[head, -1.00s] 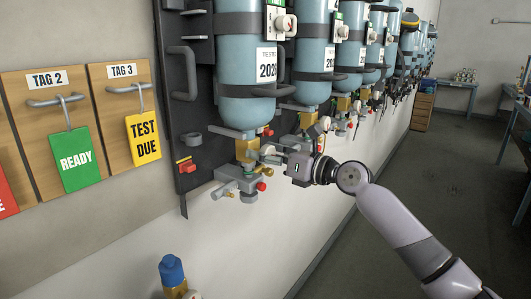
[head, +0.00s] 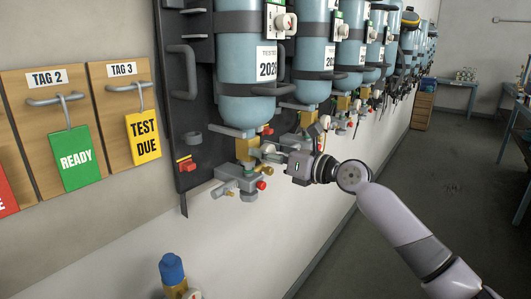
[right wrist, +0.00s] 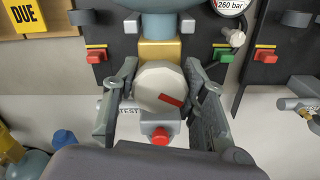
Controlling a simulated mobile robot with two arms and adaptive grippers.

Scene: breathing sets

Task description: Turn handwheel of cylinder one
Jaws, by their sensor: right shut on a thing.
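The nearest blue cylinder (head: 248,95) hangs upside down on the wall rack, with a brass valve (head: 246,150) at its lower end. Its handwheel (right wrist: 150,84) is a pale, many-sided knob with a red mark, which points to the lower right in the right wrist view. My right gripper (right wrist: 160,74) is shut on the handwheel, one finger on each side. In the head view the right gripper (head: 274,156) reaches the valve from the right, and its fingers hide most of the wheel. My left gripper is not in view.
A grey block with a red button (right wrist: 160,136) sits just below the handwheel. More cylinders (head: 315,60) with valves line the wall to the right. Tag boards (head: 110,75) hang at left. A blue-capped valve (head: 172,270) stands low in front.

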